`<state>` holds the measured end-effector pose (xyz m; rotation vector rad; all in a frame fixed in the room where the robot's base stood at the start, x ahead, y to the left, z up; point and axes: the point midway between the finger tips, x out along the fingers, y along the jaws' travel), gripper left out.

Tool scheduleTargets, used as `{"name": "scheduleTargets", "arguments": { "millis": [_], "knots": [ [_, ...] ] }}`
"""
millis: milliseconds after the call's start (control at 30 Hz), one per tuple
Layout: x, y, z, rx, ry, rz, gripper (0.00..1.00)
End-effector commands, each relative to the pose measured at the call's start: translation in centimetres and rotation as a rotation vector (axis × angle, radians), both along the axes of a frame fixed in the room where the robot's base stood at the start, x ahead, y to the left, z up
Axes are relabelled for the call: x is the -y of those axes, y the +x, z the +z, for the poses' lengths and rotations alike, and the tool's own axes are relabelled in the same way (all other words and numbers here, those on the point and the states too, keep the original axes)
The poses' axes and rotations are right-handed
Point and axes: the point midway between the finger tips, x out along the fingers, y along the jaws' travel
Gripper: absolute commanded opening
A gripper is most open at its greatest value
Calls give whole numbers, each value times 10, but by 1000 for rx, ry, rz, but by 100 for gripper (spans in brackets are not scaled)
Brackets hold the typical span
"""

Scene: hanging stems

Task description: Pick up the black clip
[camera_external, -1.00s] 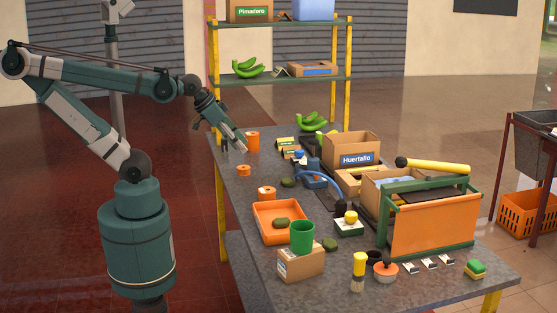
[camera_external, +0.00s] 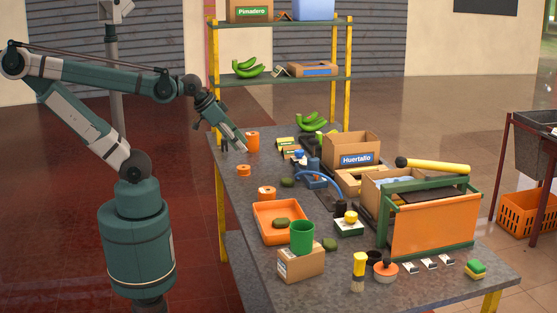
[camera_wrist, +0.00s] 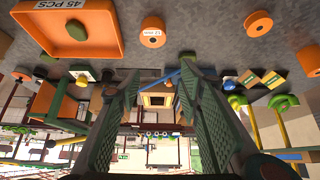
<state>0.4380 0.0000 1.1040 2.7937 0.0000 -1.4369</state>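Several small clips lie in a row at the front right of the table in the external view; they look dark with pale, shiny parts. The left one (camera_external: 410,268), the middle one (camera_external: 429,263) and the right one (camera_external: 445,259) are too small to tell which is the black clip. My gripper (camera_external: 242,147) is far from them, above the table's back left part beside an orange roll (camera_external: 253,141). In the wrist view my gripper (camera_wrist: 161,75) has its two green fingers spread wide, with nothing between them. I cannot make out the clips surely there.
An orange tray (camera_external: 262,232), a green cup (camera_external: 302,237) on a cardboard box (camera_external: 290,266), a blue-handled thing (camera_external: 317,179) and an orange toolbox (camera_external: 432,226) crowd the table. A brush (camera_external: 358,270) and an orange pot (camera_external: 385,273) stand left of the clips.

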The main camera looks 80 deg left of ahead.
Motion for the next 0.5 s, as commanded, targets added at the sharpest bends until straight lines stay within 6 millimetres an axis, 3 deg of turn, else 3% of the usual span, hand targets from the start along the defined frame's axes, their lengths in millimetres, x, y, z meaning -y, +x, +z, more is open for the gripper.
{"name": "scheduleTargets", "arguments": {
  "millis": [500],
  "knots": [
    [-6, 4, 3, -7, -6, 24, 35]
  ]
}}
